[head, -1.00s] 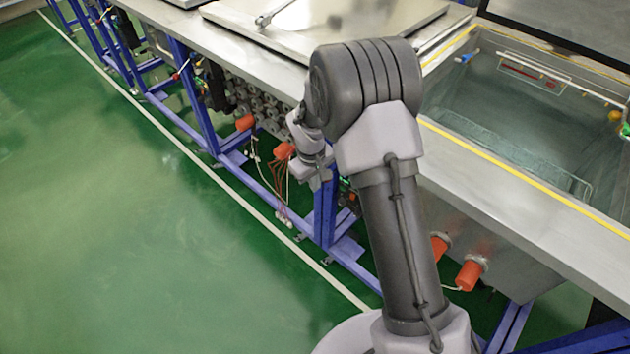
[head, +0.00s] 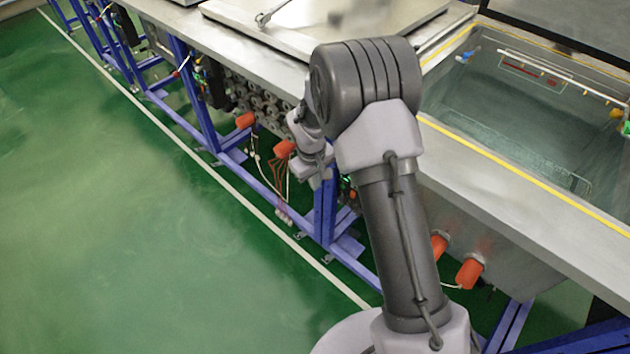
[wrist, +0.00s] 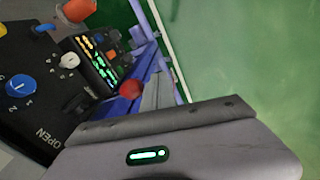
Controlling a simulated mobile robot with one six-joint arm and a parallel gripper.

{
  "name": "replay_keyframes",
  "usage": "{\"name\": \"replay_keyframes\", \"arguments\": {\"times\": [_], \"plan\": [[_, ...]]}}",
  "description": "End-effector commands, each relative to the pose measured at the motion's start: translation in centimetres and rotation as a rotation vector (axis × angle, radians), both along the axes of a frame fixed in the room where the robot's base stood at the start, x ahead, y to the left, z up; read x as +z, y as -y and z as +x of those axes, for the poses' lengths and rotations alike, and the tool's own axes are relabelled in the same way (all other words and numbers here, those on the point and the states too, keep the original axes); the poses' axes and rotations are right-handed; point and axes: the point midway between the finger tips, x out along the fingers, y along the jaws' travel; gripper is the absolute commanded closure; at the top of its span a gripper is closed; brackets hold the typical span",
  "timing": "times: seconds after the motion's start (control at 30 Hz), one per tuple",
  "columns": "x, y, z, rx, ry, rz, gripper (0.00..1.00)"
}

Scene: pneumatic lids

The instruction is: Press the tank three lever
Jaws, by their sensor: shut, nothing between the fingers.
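My gripper (head: 320,180) is at the end of my arm in the head view, beside the front frame of the tank bench; it is shut and empty. In the wrist view a dark control panel (wrist: 28,112) fills the left side, tilted. It carries a blue knob (wrist: 20,86) by the marks 1 and 2, a white knob (wrist: 69,61) and the word OPEN. I cannot tell which control is the tank three lever. A grey part with a green light, probably mine, covers the bottom of the wrist view. My fingertips and any contact with the panel are not clearly visible.
An open tank (head: 520,120) is at right and a closed steel lid (head: 340,20) lies to its left. Orange connectors (head: 470,272) stick out below the open tank. Blue frame legs (head: 195,95) line the bench. The green floor (head: 120,250) at left is clear.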

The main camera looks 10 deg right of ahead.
Motion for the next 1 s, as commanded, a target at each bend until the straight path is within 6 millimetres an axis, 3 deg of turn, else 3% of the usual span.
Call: {"name": "replay_keyframes", "arguments": {"times": [0.47,0.8,1.0], "plan": [[0.1,0.0,0.0,0.0,0.0,0.0,1.0],[1.6,0.0,0.0,0.0,0.0,0.0,1.0],[1.6,0.0,0.0,0.0,0.0,0.0,1.0]]}}
